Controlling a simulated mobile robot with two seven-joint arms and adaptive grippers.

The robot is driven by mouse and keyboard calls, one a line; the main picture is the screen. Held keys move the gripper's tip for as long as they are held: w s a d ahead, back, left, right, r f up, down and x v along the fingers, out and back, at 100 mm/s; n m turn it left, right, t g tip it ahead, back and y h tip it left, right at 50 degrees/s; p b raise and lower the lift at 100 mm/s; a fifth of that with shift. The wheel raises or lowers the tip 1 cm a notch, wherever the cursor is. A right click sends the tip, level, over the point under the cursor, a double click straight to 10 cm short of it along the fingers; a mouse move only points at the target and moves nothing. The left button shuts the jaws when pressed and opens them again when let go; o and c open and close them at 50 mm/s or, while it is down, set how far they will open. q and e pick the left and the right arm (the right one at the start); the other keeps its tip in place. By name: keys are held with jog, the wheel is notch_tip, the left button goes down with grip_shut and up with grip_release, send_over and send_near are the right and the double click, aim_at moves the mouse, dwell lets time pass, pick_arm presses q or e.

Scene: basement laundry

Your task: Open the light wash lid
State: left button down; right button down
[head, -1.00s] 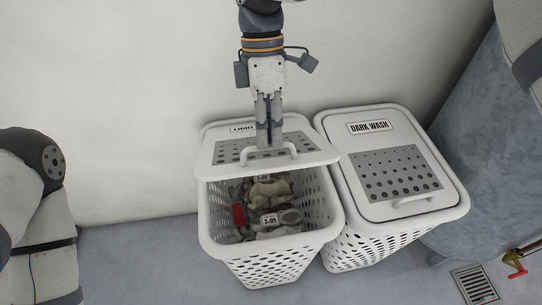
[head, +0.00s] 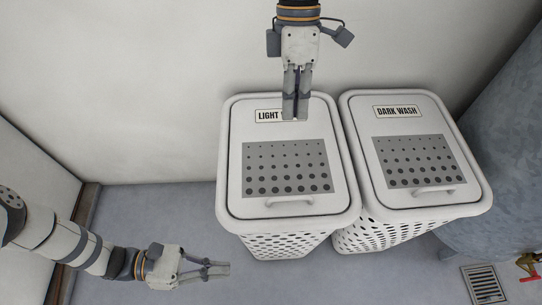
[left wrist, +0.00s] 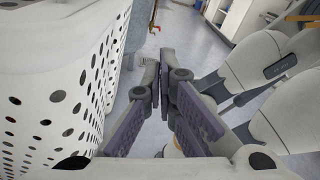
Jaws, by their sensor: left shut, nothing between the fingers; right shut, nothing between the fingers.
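The light wash basket (head: 283,246) is white and perforated. Its lid (head: 285,207) lies flat and closed over it, with a grey dotted panel and a front handle (head: 290,200); the contents are hidden. My right gripper (head: 296,112) is shut and empty over the rear of the lid, covering part of the LIGHT label (head: 268,115); I cannot tell whether it touches. My left gripper (head: 226,269) is shut and empty, low in front of the basket and to its left. Its fingers also show in the left wrist view (left wrist: 165,75), beside a white perforated basket wall (left wrist: 55,100).
The dark wash basket (head: 385,236), lid closed, stands close on the right. A wall is behind both baskets. A floor drain (head: 484,283) and a red valve handle (head: 530,282) are at lower right. Floor (head: 150,215) is clear to the left.

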pick_arm(q)
jog(key=w+d+r+n+t+h, duration=0.1)
jog(key=w+r, duration=0.2)
jog(key=w, duration=0.1)
jog(key=w+r+n+t+h, duration=0.1)
jog(key=w+r+n, duration=0.1)
jog(key=w, duration=0.3)
jog(key=w+d+r+n+t+h, duration=0.1)
jog(key=w+r+n, duration=0.1)
jog(key=w+r, duration=0.2)
jog(key=shift+w+d+r, duration=0.25)
jog(key=shift+d+r, duration=0.05)
jog(key=shift+r, duration=0.25)
jog(key=w+d+r, duration=0.3)
jog(key=d+r, duration=0.2)
jog(key=d, duration=0.4)
jog(key=shift+d+r+n, duration=0.25)
jog(key=shift+n, duration=0.05)
jog(key=shift+w, duration=0.1)
pick_arm(e)
jog(key=c, duration=1.7)
grip_release()
